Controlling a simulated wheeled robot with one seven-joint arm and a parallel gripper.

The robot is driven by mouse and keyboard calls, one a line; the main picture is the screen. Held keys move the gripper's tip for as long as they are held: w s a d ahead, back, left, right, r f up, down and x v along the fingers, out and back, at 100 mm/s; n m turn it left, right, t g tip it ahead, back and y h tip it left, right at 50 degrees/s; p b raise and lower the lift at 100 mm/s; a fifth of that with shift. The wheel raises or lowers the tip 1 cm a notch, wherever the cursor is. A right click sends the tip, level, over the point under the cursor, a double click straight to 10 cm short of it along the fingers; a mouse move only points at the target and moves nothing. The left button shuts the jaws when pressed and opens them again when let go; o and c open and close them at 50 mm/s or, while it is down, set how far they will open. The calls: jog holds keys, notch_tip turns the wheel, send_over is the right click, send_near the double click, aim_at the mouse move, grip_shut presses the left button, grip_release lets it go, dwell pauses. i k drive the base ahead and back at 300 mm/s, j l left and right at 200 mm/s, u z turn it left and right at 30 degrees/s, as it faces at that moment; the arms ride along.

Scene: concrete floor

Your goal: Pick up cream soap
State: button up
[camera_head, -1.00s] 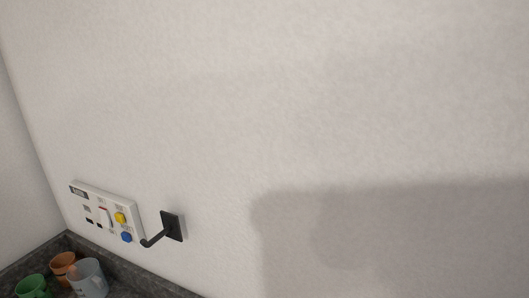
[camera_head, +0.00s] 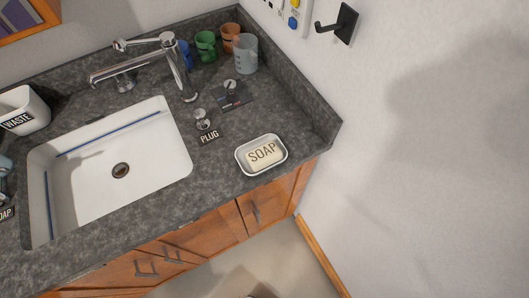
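A cream soap bar (camera_head: 266,153) with dark lettering "SOAP" lies in a white oval dish (camera_head: 242,164). The dish stands on the dark grey counter near its front right corner, to the right of the sink. The soap's top is uncovered. My gripper is not in view.
A white sink (camera_head: 85,205) with a chrome faucet (camera_head: 172,68) is left of the soap. A plug (camera_head: 202,119), a grey cup (camera_head: 245,54), a green cup (camera_head: 205,44) and an orange cup stand behind. A black wall hook (camera_head: 343,24) is above right. A white waste bin (camera_head: 24,110) is at left.

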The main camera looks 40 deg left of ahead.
aim_at(259, 158)
jog(key=u, duration=0.5)
jog(key=j+u, duration=0.15)
jog(key=u, duration=0.3)
jog(key=j+u, duration=0.15)
jog(key=u, duration=0.35)
jog(key=j+u, duration=0.1)
jog(key=u, duration=0.4)
jog(key=j+u, duration=0.15)
jog(key=j, duration=0.1)
